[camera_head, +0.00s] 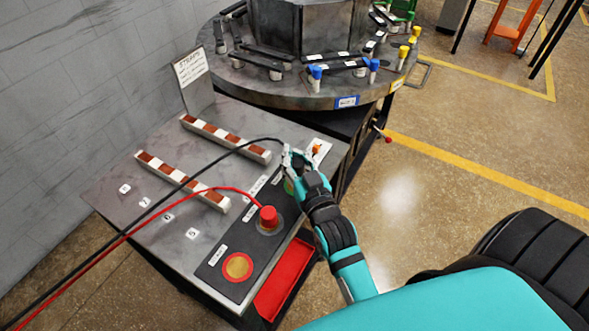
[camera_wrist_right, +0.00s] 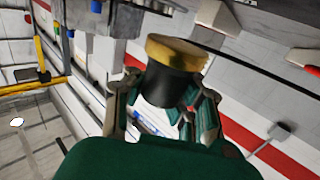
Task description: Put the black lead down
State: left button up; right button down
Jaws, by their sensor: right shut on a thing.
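The black lead (camera_head: 160,202) runs from the lower left over the bench (camera_head: 115,185) and up to my right gripper (camera_head: 297,157). My right gripper is shut on the lead's end, a black cylinder with a brass-coloured face (camera_wrist_right: 172,75) in the right wrist view. In the head view the gripper hides most of this end, above the bench's right part. The red lead (camera_head: 165,212) ends in a red plug (camera_head: 268,217) standing on the dark panel. A brass disc with a red ring (camera_head: 237,267) is bare at the panel's near end. My left gripper is not in view.
Two brown-and-white racks (camera_head: 225,138) (camera_head: 182,180) lie on the bench. A sign (camera_head: 191,70) stands behind. A red tray (camera_head: 284,278) is under the panel's front edge. A round table (camera_head: 300,90) with clamps and coloured-capped posts stands beyond. Numbered bench spots are clear.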

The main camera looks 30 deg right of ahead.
aim_at(294, 167)
notch_tip(294, 167, down, 3)
jog(key=shift+f, duration=0.15)
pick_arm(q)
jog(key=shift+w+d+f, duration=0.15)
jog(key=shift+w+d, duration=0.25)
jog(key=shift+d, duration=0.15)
pick_arm(e)
jog(key=shift+f, duration=0.25)
jog(key=shift+f, duration=0.15)
jog(key=c, duration=1.2)
grip_release()
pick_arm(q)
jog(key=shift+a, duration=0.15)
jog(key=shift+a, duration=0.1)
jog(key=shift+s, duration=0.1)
